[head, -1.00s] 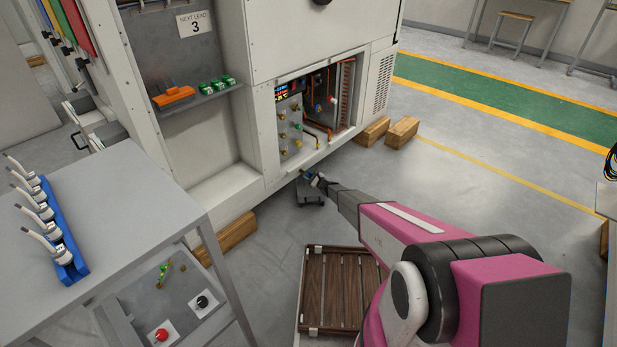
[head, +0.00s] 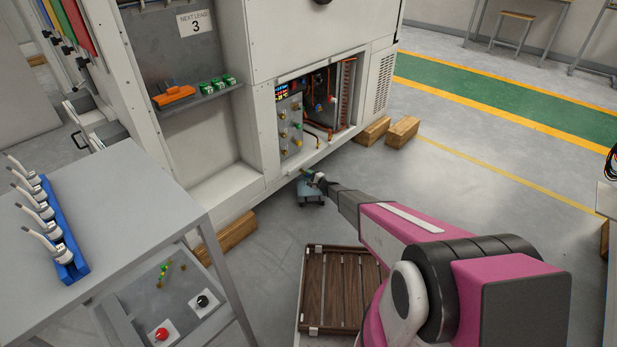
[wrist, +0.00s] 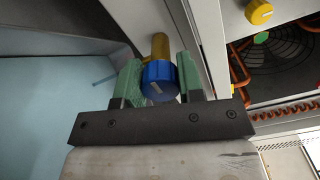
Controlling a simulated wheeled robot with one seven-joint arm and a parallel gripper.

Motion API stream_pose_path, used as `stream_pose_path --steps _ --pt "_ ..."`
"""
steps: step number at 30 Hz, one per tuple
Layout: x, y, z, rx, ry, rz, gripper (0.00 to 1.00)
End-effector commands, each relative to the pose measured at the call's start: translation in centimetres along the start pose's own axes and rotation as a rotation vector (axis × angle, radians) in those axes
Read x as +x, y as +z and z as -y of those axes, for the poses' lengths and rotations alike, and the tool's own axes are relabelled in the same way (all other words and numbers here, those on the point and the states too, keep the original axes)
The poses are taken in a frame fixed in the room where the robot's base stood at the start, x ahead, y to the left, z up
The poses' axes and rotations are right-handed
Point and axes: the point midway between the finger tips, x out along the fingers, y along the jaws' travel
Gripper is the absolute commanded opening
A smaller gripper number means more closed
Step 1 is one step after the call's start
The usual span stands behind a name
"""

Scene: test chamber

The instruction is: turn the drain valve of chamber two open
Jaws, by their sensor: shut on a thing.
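The blue valve knob (wrist: 160,82) shows in the wrist view, with a pale mark on its face and a brass stem (wrist: 160,47) behind it. My gripper (wrist: 154,84) is shut on the knob, one green finger on each side. In the head view my gripper (head: 312,178) is low at the cabinet's bottom edge, and the knob cannot be made out there. A small tray (head: 311,193) stands on the floor just below it and looks pale blue inside. In the wrist view a pale blue surface fills the left side, with a thin blue strand (wrist: 104,79) over it.
The cabinet's open bay (head: 318,105) holds copper pipes and a panel of knobs (head: 290,125). Wooden blocks (head: 403,130) lie under the cabinet. A brown slatted panel (head: 338,290) lies on the floor, left of my arm. A grey cart (head: 110,215) stands at left.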

Motion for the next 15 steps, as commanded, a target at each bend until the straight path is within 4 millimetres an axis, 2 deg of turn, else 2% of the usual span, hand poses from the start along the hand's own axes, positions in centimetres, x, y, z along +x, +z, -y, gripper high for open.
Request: stream_pose_path --steps 15 --pt "-0.1 0.01 -0.09 -0.051 0.001 0.0 0.11"
